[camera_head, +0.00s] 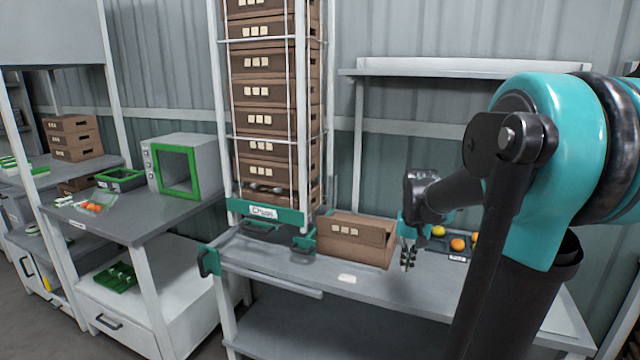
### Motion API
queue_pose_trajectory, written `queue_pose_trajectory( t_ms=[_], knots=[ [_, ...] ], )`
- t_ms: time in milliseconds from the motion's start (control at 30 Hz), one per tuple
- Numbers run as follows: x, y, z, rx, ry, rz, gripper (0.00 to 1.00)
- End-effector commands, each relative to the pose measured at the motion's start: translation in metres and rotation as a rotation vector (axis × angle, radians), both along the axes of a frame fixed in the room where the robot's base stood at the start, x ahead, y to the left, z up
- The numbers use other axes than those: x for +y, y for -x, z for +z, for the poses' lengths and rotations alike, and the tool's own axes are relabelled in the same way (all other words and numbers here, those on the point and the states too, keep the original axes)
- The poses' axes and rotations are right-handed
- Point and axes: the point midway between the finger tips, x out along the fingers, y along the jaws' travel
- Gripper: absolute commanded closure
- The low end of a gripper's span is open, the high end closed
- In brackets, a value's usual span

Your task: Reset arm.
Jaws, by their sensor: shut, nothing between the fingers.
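My arm comes in from the right side of the head view, with its teal and black links in front of the grey bench (420,295). My gripper (407,266) points down over the bench, its fingers together and nothing held. A dark tray (457,256) with yellow and orange tomatoes is right of the gripper, partly hidden behind my arm.
A green-framed white machine (180,168) stands on the left table (130,222). A wall shelf (450,68) is above.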

Motion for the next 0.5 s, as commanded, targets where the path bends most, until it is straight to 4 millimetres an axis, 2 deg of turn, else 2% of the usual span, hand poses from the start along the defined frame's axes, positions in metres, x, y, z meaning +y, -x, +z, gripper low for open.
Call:
queue_pose_trajectory(
  t_ms=[167, 300, 400, 500],
  knots=[
    [0.021, 0.050, -0.038, -0.078, 0.014, 0.084, 1.00],
    [0.038, 0.101, -0.077, -0.157, 0.030, 0.169, 1.00],
    [0.045, 0.128, -0.097, -0.202, 0.039, 0.213, 1.00],
    [0.049, 0.146, -0.110, -0.230, 0.045, 0.242, 1.00]
  ],
)
